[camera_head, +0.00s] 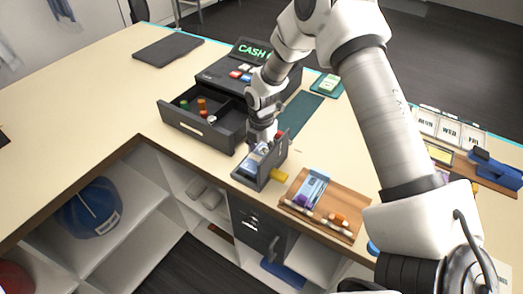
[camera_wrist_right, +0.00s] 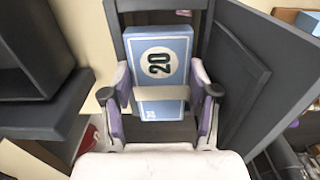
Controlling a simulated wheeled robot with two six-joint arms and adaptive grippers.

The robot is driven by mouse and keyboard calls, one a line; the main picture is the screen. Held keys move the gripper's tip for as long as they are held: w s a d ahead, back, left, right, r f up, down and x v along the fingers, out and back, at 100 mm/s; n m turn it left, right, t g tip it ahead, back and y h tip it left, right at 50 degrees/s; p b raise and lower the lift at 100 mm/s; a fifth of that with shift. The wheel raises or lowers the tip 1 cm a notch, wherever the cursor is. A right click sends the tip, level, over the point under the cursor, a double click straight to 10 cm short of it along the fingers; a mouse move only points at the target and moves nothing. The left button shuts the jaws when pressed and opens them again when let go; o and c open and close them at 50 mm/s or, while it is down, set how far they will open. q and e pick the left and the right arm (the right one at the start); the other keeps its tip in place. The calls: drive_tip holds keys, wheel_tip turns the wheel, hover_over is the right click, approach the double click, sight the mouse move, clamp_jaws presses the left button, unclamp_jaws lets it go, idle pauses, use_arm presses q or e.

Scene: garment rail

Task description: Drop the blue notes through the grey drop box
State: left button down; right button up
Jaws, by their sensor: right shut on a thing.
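My right gripper (camera_head: 262,142) is shut on a bundle of blue notes (camera_wrist_right: 160,65). The grey drop box (camera_head: 277,172) stands at the counter's front edge, right below my gripper. In the wrist view the notes show within its dark grey frame (camera_wrist_right: 116,18); how deep they sit I cannot tell. A second blue note bundle (camera_head: 312,187) lies on a wooden tray. My left gripper is not in view.
The cash register (camera_head: 218,76) has its drawer (camera_head: 198,130) open to the left of the drop box. The wooden tray (camera_head: 346,213) lies close on the right, with a yellow piece (camera_head: 280,175) between.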

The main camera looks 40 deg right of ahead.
drive_tip(key=o, duration=1.2)
drive_tip(key=shift+w+a+f, duration=0.1)
drive_tip(key=shift+w+f, duration=0.05)
drive_tip(key=shift+s, duration=0.2)
drive_tip(key=shift+c, duration=0.2)
drive_tip(key=shift+r+p, duration=0.6)
drive_tip(key=shift+r, duration=0.1)
drive_tip(key=shift+c, duration=0.4)
drive_tip(key=shift+r+p, duration=0.5)
drive_tip(key=shift+r, duration=0.15)
drive_tip(key=shift+o, duration=0.5)
drive_tip(key=shift+r+p, duration=0.9)
drive_tip(key=shift+r, duration=0.3)
